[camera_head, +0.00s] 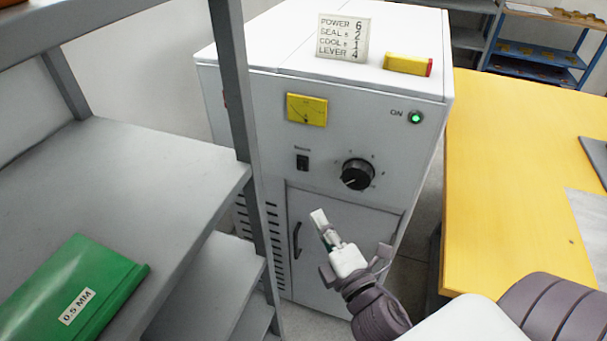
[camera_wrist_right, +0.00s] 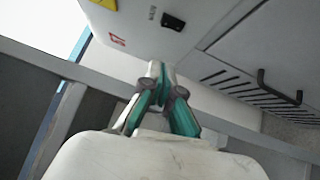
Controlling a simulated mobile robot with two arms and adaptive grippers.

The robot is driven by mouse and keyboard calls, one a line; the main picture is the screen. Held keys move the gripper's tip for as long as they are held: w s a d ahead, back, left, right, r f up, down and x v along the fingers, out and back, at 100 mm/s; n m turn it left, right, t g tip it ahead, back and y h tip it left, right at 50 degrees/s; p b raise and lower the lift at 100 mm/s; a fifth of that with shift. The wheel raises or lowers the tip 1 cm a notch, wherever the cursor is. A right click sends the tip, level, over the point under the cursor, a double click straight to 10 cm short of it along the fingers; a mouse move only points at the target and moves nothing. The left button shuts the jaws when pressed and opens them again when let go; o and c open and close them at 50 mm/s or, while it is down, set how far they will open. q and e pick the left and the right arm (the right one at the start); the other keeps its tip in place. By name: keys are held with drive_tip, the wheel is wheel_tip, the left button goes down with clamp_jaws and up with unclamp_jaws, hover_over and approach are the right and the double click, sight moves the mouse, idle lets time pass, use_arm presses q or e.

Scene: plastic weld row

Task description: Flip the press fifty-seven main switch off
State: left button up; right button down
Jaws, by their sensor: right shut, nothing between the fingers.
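The press (camera_head: 230,130) is a white-grey cabinet in the middle of the head view. Its black rocker switch (camera_head: 302,162) is on the front panel, left of the black dial (camera_head: 357,174). The switch also shows at the top of the right wrist view (camera_wrist_right: 173,22). A green lamp (camera_head: 415,118) marked ON is lit at the panel's upper right. My right gripper (camera_head: 319,219) is shut and empty, in front of the cabinet door and below the switch, apart from it in the picture. Which way the rocker is tipped is too small to tell. My left gripper is not in view.
A grey shelf rack (camera_head: 235,80) with a green 0.5 MM box (camera_head: 85,275) stands at the left, its post close to the press. A yellow table (camera_head: 510,160) is at the right. A sign (camera_head: 342,37) and a yellow-red block (camera_head: 407,64) rest on the press.

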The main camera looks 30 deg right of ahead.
drive_tip(key=p, duration=0.3)
approach(300, 162)
drive_tip(key=w+a, duration=0.3)
drive_tip(key=w, duration=0.1)
drive_tip(key=shift+w+d+r+p, duration=0.1)
drive_tip(key=shift+w+d+p, duration=0.05)
drive_tip(key=shift+w+d, duration=0.55)
drive_tip(key=shift+w+d+r+p, duration=0.15)
drive_tip(key=shift+w+d, duration=0.35)
drive_tip(key=shift+d, duration=0.3)
drive_tip(key=shift+w+d+r+p, duration=0.15)
drive_tip(key=shift+r+p, duration=0.3)
drive_tip(key=shift+p, duration=0.65)
drive_tip(key=shift+f, duration=0.3)
